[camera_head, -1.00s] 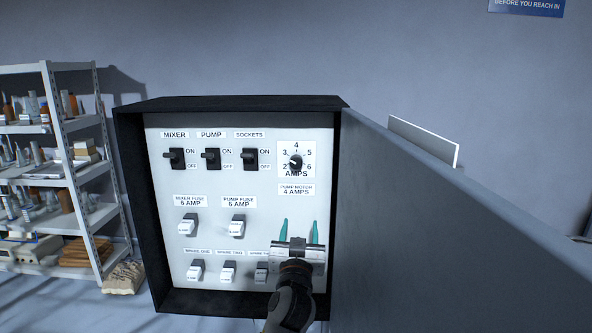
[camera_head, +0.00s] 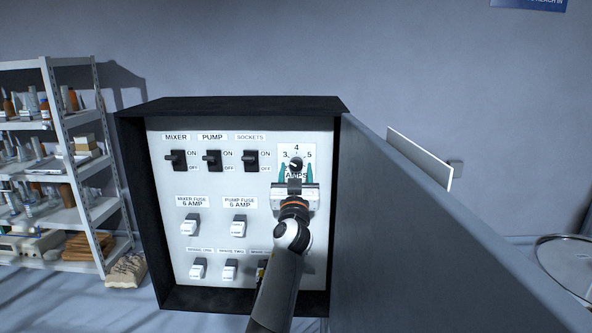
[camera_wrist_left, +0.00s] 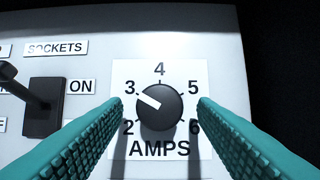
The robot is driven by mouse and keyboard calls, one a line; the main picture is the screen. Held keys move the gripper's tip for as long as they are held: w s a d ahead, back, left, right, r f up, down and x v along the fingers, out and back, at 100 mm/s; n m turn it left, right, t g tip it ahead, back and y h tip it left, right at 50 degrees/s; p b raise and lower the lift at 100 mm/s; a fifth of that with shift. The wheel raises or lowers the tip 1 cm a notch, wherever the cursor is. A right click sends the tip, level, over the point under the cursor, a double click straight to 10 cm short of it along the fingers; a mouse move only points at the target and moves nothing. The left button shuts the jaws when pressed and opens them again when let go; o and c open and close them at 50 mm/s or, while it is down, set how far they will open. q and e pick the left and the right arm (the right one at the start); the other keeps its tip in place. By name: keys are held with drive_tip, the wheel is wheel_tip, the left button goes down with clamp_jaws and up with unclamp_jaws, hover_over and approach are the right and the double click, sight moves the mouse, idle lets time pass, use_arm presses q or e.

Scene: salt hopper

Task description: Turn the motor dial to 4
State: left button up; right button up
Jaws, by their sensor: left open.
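The motor dial (camera_head: 296,163) is a round black knob on a white AMPS plate marked 2 to 6, at the panel's upper right. In the left wrist view the dial (camera_wrist_left: 160,106) has its white pointer line aimed up and left, near 3. My left gripper (camera_head: 296,171) is open in front of the dial. In the left wrist view its two green fingers (camera_wrist_left: 160,112) stand on either side of the knob, apart from it. The gripper hides the lower part of the plate in the head view. My right gripper is not in view.
The MIXER (camera_head: 178,160), PUMP (camera_head: 212,160) and SOCKETS (camera_head: 251,160) switches are left of the dial. Fuses (camera_head: 238,226) sit below. The open grey cabinet door (camera_head: 420,230) stands close on the right. A shelf (camera_head: 75,170) is at far left.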

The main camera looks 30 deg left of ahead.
use_arm(q)
drive_tip(key=shift+w, duration=0.1)
drive_tip(key=shift+c, duration=0.7)
drive_tip(key=c, duration=0.8)
drive_tip(key=shift+c, duration=0.2)
drive_tip(key=shift+a+r, duration=0.1)
